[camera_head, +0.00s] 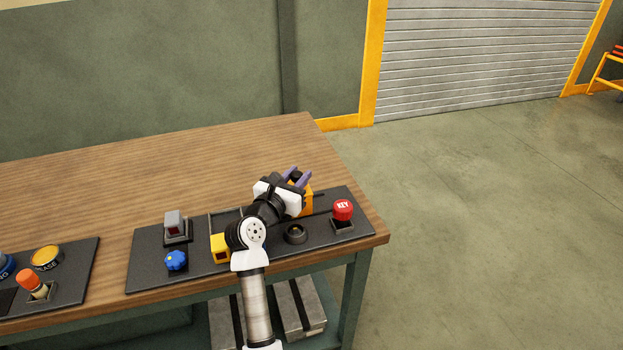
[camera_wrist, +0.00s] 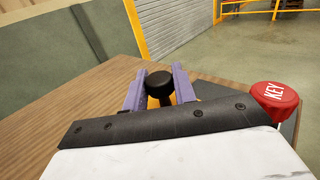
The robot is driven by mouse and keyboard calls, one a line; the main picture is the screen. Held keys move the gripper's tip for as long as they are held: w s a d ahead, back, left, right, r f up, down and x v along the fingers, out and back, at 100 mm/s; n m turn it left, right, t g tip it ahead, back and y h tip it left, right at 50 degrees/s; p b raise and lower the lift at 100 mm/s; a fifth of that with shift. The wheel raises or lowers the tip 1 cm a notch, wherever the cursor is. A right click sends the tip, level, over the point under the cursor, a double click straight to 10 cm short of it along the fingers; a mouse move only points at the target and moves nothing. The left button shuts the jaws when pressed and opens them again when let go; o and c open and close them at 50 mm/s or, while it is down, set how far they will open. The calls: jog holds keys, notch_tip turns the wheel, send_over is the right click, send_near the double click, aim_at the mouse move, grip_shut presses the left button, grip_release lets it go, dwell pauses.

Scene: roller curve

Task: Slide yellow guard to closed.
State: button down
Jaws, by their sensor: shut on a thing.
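The yellow guard (camera_head: 306,199) is on the black panel (camera_head: 200,272), partly hidden behind my gripper and wrist in the head view. Its black knob (camera_wrist: 159,84) stands between the purple fingers in the wrist view, with a little yellow showing below it. My gripper (camera_head: 297,178) is shut on this knob. A slot or rail line runs along the panel near the guard. My arm hides the middle of the panel, so the full length of the track does not show.
A red KEY button (camera_head: 343,210) stands close to the right of the gripper. A grey switch (camera_head: 175,224), a blue knob (camera_head: 176,260), a yellow block (camera_head: 220,247) and a black round control (camera_head: 295,234) share the panel. The wooden tabletop (camera_head: 150,170) behind is clear.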

jog(key=a, duration=0.2)
jog(key=s+a, duration=0.1)
jog(key=a, duration=0.2)
jog(key=shift+s+a, duration=0.35)
jog(key=shift+s, duration=0.05)
jog(key=c, duration=1.2)
grip_release()
jog(key=shift+s+a, duration=0.1)
jog(key=shift+a, duration=0.05)
jog(key=shift+b, duration=0.35)
jog(key=b+v, duration=0.4)
jog(key=v, duration=0.9)
jog(key=shift+s+a, duration=0.1)
jog(key=shift+s, duration=0.25)
